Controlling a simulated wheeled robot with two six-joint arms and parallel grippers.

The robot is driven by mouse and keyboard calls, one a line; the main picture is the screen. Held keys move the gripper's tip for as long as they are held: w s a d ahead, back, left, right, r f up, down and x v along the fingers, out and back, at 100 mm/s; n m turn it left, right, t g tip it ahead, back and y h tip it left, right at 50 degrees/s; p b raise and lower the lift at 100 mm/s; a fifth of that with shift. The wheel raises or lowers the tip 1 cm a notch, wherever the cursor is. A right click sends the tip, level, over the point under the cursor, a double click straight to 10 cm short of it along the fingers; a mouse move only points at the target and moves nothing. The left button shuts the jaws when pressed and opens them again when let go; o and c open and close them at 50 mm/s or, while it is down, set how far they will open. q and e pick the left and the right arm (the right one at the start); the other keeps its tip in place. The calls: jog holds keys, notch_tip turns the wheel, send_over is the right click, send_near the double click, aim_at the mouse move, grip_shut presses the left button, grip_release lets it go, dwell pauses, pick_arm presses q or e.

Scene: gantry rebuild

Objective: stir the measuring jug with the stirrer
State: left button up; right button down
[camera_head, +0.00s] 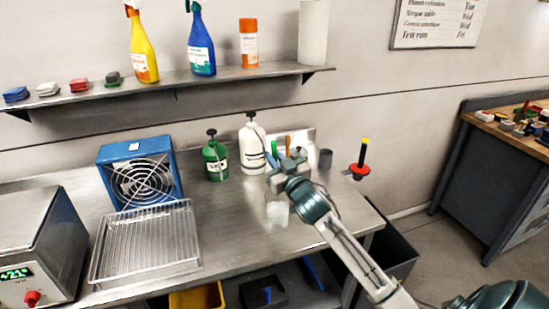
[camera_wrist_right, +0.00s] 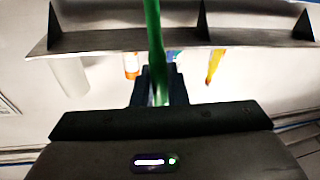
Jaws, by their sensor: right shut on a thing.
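My right gripper (camera_head: 284,170) is above the steel bench, toward its right end. In the right wrist view its dark fingers (camera_wrist_right: 160,88) are shut on a green stick, the stirrer (camera_wrist_right: 153,38). The stirrer's green end (camera_head: 274,148) also shows beside the gripper in the head view. A pale, translucent vessel, which looks like the measuring jug (camera_head: 277,212), stands on the bench just below the gripper. The stirrer's lower end is hidden by the gripper, so I cannot tell whether it is inside the jug. My left gripper is not in view.
A white pump bottle (camera_head: 251,148) and a green bottle (camera_head: 215,160) stand left of the gripper. A grey cup (camera_head: 325,159) stands to its right. A wire rack tray (camera_head: 146,243) and a blue fan (camera_head: 142,170) are farther left. A shelf (camera_head: 190,83) runs above.

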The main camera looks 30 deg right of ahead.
aim_at(275, 142)
jog(key=shift+r, duration=0.15)
dwell(0.3)
notch_tip(275, 142, up, 5)
jog(key=p, duration=0.4)
dwell(0.5)
